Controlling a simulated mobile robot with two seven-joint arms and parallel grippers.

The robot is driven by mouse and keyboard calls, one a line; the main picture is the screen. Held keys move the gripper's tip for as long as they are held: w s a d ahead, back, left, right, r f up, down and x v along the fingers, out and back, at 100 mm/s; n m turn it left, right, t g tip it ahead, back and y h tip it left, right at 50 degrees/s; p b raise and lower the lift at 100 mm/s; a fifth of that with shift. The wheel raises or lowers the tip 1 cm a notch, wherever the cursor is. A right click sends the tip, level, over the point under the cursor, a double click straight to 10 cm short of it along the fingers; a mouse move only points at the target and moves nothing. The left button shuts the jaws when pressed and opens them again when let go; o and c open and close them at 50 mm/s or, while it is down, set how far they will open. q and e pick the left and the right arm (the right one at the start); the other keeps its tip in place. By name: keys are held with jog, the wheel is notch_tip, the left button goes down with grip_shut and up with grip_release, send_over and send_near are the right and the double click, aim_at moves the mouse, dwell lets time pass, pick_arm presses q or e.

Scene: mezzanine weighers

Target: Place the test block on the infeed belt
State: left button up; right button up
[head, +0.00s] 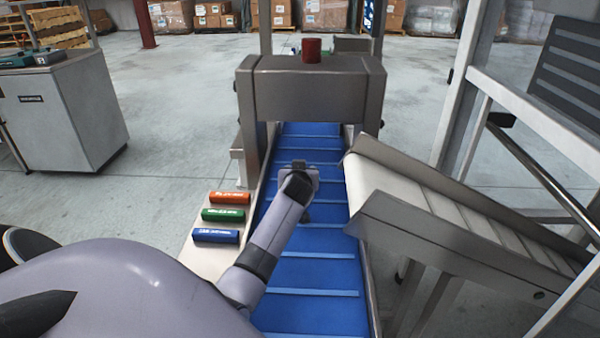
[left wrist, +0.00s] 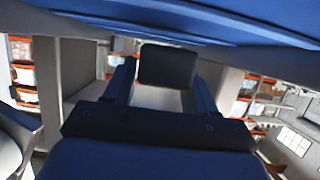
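The infeed belt (head: 308,270) is blue with raised cross bars and runs away from me into a grey arch. My left gripper (head: 305,178) is over the middle of the belt, short of the arch. In the left wrist view, a dark block (left wrist: 167,66) sits between the two fingers of my left gripper (left wrist: 165,80) and spans the gap. Whether it is the test block is not clear, and my wrist hides it in the head view. The belt also shows across the top of the left wrist view (left wrist: 215,28). My right gripper is not in view.
Orange (head: 230,197), green (head: 223,214) and blue (head: 216,235) labelled bars lie on the ledge left of the belt. The grey arch (head: 310,90) with a red cylinder (head: 312,50) stands ahead.

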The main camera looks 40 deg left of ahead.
pick_arm(q)
jog(key=shift+o, duration=0.9)
jog(key=shift+s+d+f, duration=0.15)
jog(key=shift+f, duration=0.65)
jog(key=shift+r+p, duration=0.5)
jog(key=shift+d, duration=0.15)
jog(key=r+p+v, duration=0.1)
jog(key=v, duration=1)
jog(key=shift+p, duration=0.3)
jog(key=shift+s, duration=0.15)
